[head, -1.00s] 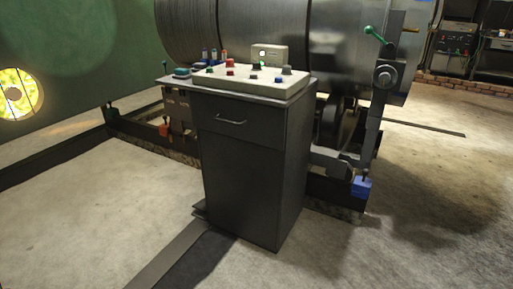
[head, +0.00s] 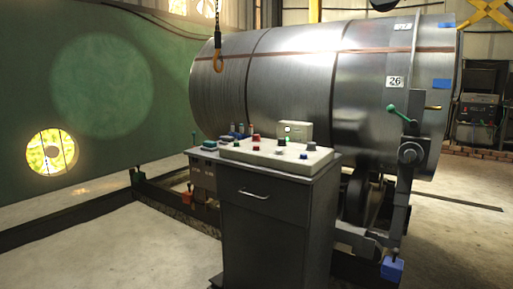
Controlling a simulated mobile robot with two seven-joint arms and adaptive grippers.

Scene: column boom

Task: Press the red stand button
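A dark grey cabinet stand (head: 268,215) stands in the middle of the head view, with a light control panel (head: 270,155) on top. The panel carries several small knobs and buttons. A red one (head: 256,137) sits towards the back left of the panel, and a darker red one (head: 254,143) shows just in front of it. A blue one (head: 303,155) and a green one (head: 281,142) are to their right. At this size I cannot tell which red piece is the stand button. Neither of my grippers is in view.
A large steel drum (head: 300,85) lies behind the stand. A green-handled lever (head: 405,114) and a blue block (head: 392,268) are on the right. A low dark rail (head: 75,212) runs along the left floor. Open floor (head: 110,250) lies at front left.

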